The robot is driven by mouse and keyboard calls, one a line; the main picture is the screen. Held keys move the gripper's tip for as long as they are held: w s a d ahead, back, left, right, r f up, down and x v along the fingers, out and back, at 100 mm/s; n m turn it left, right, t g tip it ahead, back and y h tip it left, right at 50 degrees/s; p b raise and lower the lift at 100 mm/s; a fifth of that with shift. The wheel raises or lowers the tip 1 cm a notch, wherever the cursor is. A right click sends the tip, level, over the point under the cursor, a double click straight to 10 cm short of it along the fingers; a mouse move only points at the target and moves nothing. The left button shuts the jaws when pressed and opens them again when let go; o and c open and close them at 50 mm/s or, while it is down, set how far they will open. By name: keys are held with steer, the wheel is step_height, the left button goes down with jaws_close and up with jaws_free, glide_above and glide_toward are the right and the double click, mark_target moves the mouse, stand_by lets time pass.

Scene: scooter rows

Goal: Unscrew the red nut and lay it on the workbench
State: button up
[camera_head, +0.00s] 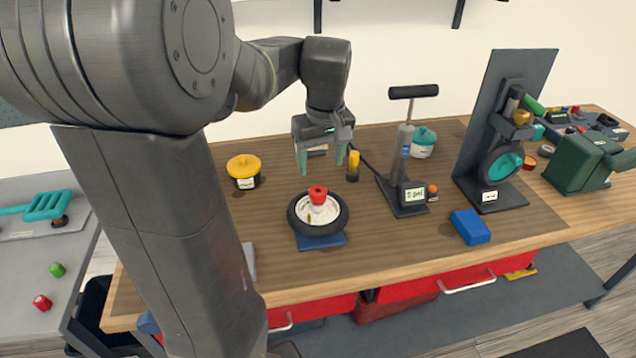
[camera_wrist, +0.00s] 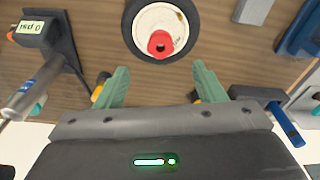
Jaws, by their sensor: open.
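The red nut (camera_head: 317,195) sits at the centre of a small wheel with a black tyre (camera_head: 334,226) and a pale hub, lying flat on a blue base (camera_head: 321,242) on the workbench (camera_head: 250,267). In the wrist view the red nut (camera_wrist: 160,44) shows at the top middle on the pale hub, its dark centre hole visible. My gripper (camera_head: 322,170) has green fingers, spread apart with nothing between them. It is above and behind the wheel. In the wrist view my gripper (camera_wrist: 161,80) has its fingertips a little below the tyre, apart from the nut.
A floor pump (camera_head: 403,150) and a blue block (camera_head: 470,227) are to the right. Farther right are an upright stand (camera_head: 500,130) and a green machine (camera_head: 582,160). Bare bench lies between wheel and front edge.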

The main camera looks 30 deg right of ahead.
mark_target(319, 189)
steer(key=f, duration=0.6)
steer(key=w+f, duration=0.1)
steer(key=f, duration=0.2)
steer(key=shift+f, duration=0.3)
steer(key=c, duration=1.1)
steer(key=shift+o, duration=0.2)
steer(key=n, duration=0.2)
steer(key=shift+n, duration=0.4)
steer(key=o, duration=1)
steer(key=shift+o, duration=0.2)
